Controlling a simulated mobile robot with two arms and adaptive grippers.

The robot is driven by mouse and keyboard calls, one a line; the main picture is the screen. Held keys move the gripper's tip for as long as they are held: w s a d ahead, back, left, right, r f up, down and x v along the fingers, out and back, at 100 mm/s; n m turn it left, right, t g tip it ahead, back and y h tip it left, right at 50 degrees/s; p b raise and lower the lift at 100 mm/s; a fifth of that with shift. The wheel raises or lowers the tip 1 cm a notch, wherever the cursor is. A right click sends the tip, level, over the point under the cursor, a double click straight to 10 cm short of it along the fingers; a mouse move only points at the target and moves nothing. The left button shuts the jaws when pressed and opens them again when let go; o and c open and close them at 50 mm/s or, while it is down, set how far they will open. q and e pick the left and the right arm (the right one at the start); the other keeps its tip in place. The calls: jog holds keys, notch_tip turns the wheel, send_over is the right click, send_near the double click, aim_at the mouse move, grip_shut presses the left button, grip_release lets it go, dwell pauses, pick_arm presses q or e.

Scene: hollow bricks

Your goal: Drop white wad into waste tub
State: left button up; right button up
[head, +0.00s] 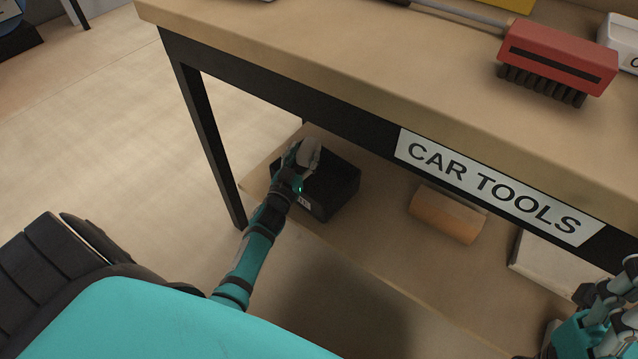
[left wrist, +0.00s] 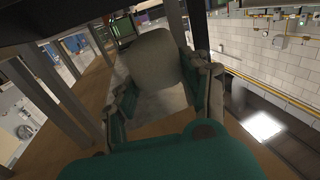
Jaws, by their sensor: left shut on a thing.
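The white wad (head: 309,151) looks greyish in the shade under the bench. My left gripper (head: 298,160) is shut on it. In the left wrist view the wad (left wrist: 154,62) fills the space between the two fingers of my left gripper (left wrist: 165,100). A black tub (head: 338,187) stands on the lower shelf; the gripper and wad overlap its left part in the head view. I cannot tell how high the wad is above it, and its inside is not clearly visible. My right gripper (head: 605,305) shows in the lower right corner, its finger opening unclear.
The bench top (head: 330,45) with its dark front rail overhangs the shelf. A black leg (head: 208,140) stands left of the tub. An orange-brown roll (head: 446,213) and a white item (head: 550,268) lie further right on the shelf. A red brush (head: 556,60) lies on top.

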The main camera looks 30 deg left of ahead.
dwell(0.3)
pick_arm(q)
jog(key=o, duration=0.9)
jog(key=shift+f, duration=0.1)
jog(key=shift+s, duration=0.1)
jog(key=s, duration=0.4)
jog(key=s+d, duration=0.1)
jog(key=s, duration=0.2)
jog(key=s+d, duration=0.1)
jog(key=s, duration=0.3)
jog(key=shift+s+d, duration=0.1)
jog(key=shift+s, duration=0.25)
